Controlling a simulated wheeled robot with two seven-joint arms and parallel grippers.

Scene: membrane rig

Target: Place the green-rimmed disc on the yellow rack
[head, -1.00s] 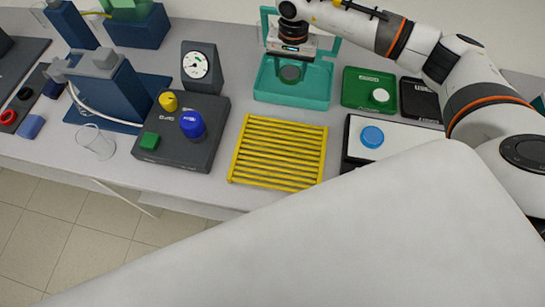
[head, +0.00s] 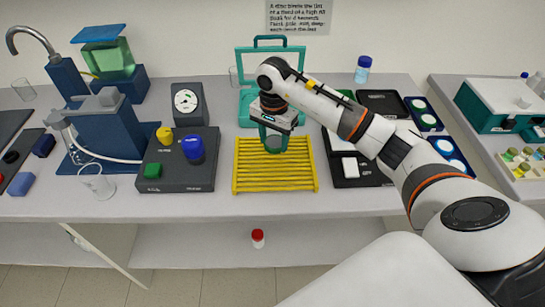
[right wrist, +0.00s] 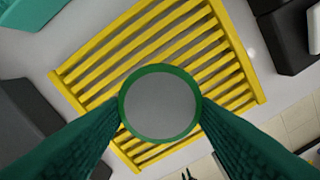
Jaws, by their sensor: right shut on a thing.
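The green-rimmed disc (right wrist: 160,103) has a grey face and shows flat-on in the right wrist view. My right gripper (head: 274,142) is shut on its rim, with one green finger on each side. The disc also shows small between the fingers in the head view (head: 273,144). The yellow slatted rack (head: 275,180) lies on the bench below the gripper. In the right wrist view the rack (right wrist: 92,68) spreads behind the disc, which is over its slats near one edge. The height of the gap is hard to tell. My left gripper is not in view.
A dark console (head: 180,182) with yellow, blue and green knobs stands left of the rack. A black tray (head: 372,178) with a white block is close on the right. A teal tray with a frame (head: 247,108) stands behind. The rack's slats look empty.

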